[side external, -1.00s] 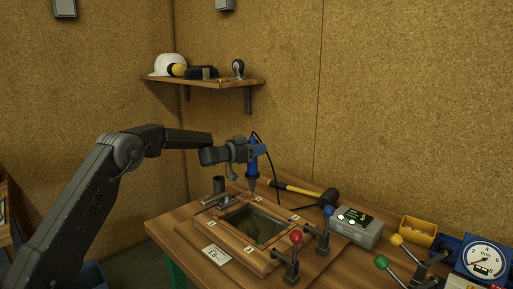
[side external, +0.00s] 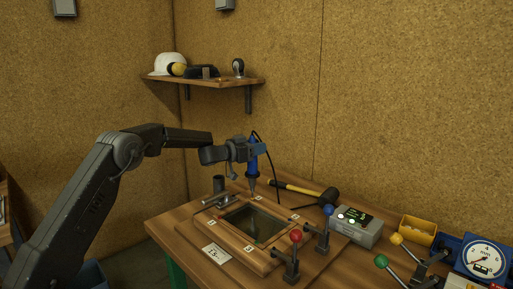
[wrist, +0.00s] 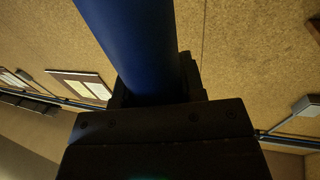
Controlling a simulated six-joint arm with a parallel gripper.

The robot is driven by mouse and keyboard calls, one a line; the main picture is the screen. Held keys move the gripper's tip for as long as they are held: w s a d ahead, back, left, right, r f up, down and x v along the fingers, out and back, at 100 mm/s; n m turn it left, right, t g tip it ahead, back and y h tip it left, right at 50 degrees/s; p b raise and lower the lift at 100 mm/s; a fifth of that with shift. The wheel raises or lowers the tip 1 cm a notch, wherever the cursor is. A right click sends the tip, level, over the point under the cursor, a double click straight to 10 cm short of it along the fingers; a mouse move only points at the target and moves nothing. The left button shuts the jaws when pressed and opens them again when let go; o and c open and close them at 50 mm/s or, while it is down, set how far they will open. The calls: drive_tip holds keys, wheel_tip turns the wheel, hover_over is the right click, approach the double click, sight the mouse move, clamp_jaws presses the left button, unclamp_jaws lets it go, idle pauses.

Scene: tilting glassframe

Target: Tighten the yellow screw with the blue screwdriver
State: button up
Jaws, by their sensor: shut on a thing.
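The blue screwdriver (side external: 252,163) stands almost upright, tip down, with a dark cable rising from its top. My gripper (side external: 246,150) is shut on its blue body. In the wrist view the blue screwdriver (wrist: 132,45) rises from between the dark jaws of my gripper (wrist: 152,95). Its tip is at the back corner of a wooden frame (side external: 228,233) with a dark glass pane (side external: 256,224). The yellow screw cannot be made out; it is too small or hidden under the tip. I cannot tell whether the tip touches it.
A red-knobbed clamp (side external: 294,255) and a blue-knobbed clamp (side external: 324,230) stand at the frame's right. Behind are a hammer (side external: 300,190) and a grey control box (side external: 355,228). A yellow bin (side external: 418,232) and a dial gauge (side external: 484,259) are further right. A paper card (side external: 217,256) lies in front.

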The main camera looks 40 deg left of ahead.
drive_tip(key=shift+f, duration=0.9)
idle(3.0)
drive_tip(key=shift+r, duration=3.25)
drive_tip(key=shift+a, duration=0.1)
